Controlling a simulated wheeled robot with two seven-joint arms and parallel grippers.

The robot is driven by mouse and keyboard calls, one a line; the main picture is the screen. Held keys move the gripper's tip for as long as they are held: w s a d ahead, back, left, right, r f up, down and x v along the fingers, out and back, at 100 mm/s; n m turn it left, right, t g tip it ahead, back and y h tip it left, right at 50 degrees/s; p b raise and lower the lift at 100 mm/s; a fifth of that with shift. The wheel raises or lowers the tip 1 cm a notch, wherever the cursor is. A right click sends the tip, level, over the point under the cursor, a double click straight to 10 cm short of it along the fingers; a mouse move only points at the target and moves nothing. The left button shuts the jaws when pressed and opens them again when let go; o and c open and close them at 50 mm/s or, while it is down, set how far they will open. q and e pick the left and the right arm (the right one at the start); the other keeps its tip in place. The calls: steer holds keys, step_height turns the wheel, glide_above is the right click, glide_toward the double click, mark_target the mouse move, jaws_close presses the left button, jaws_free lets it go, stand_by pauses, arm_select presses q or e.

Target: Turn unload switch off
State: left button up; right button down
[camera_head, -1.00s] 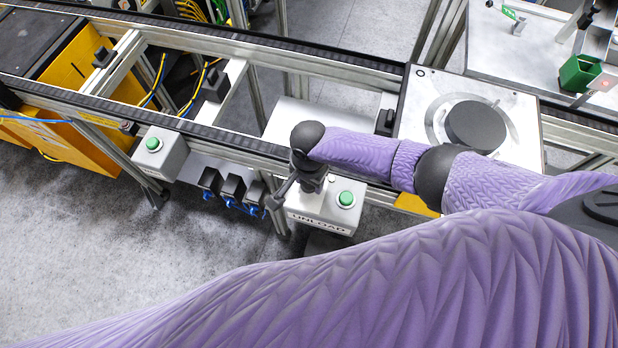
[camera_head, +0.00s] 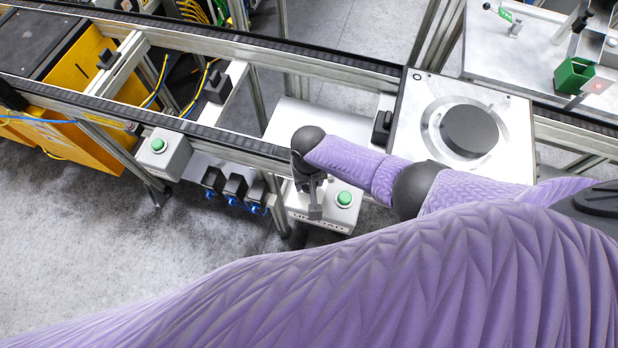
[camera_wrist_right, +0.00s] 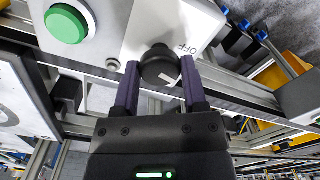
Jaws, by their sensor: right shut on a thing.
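The unload box (camera_head: 330,222) is a light grey box with a green button (camera_head: 344,199) and a partly covered UNLOAD label. My right gripper (camera_head: 315,210) is at the box, left of the green button. In the right wrist view, the fingers of my right gripper (camera_wrist_right: 160,88) are shut on a round black switch knob (camera_wrist_right: 160,65), one on each side. The knob has a white mark on it. An OFF label (camera_wrist_right: 187,47) is printed on the box beside the knob. The green button (camera_wrist_right: 66,24) shows at upper left there. My left gripper is out of view.
A conveyor frame rail (camera_head: 200,130) runs just behind the box. Another box with a green button (camera_head: 163,152) hangs on the left. A plate with a black disc (camera_head: 469,130) is at right. Several black connectors (camera_head: 235,188) hang left of the box. Grey floor is open in front.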

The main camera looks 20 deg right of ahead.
steer(key=shift+n, duration=1.5)
steer(key=shift+c, duration=0.7)
jaws_free()
steer(key=shift+r, duration=0.1)
step_height(320, 180, up, 10)
steer(key=p, duration=0.5)
